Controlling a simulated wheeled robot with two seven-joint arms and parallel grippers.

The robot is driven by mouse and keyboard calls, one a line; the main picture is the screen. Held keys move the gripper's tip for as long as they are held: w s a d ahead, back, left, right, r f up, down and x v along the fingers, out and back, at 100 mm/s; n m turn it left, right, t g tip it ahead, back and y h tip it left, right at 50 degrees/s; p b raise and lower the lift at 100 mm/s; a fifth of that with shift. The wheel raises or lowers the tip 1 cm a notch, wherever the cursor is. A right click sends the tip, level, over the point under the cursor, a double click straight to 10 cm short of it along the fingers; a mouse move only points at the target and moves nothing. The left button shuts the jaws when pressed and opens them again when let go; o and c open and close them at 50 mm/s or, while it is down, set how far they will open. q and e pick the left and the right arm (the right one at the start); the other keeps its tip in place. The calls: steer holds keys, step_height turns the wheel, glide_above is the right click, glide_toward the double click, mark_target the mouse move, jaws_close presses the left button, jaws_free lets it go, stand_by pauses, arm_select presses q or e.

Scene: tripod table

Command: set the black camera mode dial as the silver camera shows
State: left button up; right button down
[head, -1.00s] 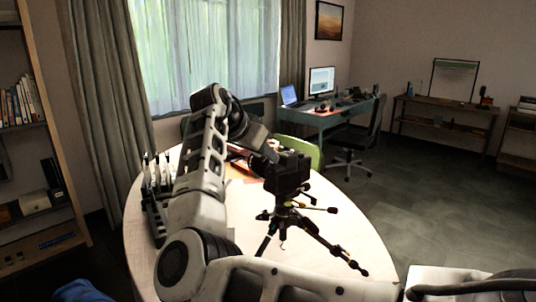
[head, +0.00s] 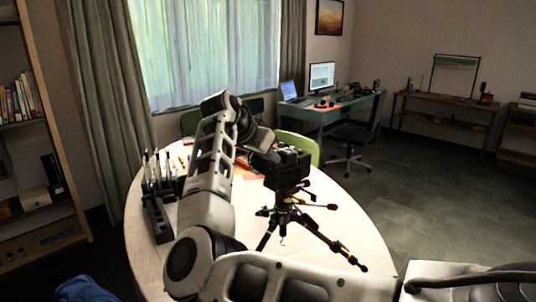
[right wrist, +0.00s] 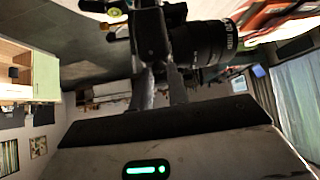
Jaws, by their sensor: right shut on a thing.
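The black camera (head: 288,172) stands on a tripod (head: 290,215) on the round table. Its dark body and lens (right wrist: 205,43) also show in the right wrist view. My right gripper (head: 270,156) is at the camera's upper left side. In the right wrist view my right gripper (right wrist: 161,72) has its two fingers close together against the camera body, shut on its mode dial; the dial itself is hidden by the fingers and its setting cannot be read. I cannot make out the silver camera. My left gripper is not in view.
The pale round table (head: 330,198) has a dark rack with upright items (head: 158,205) at its left. A green chair (head: 300,146) stands behind the table. The table's right side is mostly clear.

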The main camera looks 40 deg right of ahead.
steer(key=shift+s+d+n+t+y, duration=0.15)
steer(key=shift+n+t+y, duration=0.1)
steer(key=shift+n+t, duration=0.55)
steer(key=shift+s+a+n+t+y, duration=0.15)
steer(key=shift+n+t+y, duration=0.3)
steer(key=shift+n, duration=0.6)
steer(key=shift+s+d+n+t+y, duration=0.1)
steer(key=shift+s+d+n+t, duration=0.05)
steer(key=shift+n+t, duration=0.7)
steer(key=c, duration=1.3)
jaws_free()
steer(key=shift+c, duration=0.2)
steer(key=shift+r, duration=0.1)
steer(key=v, duration=0.8)
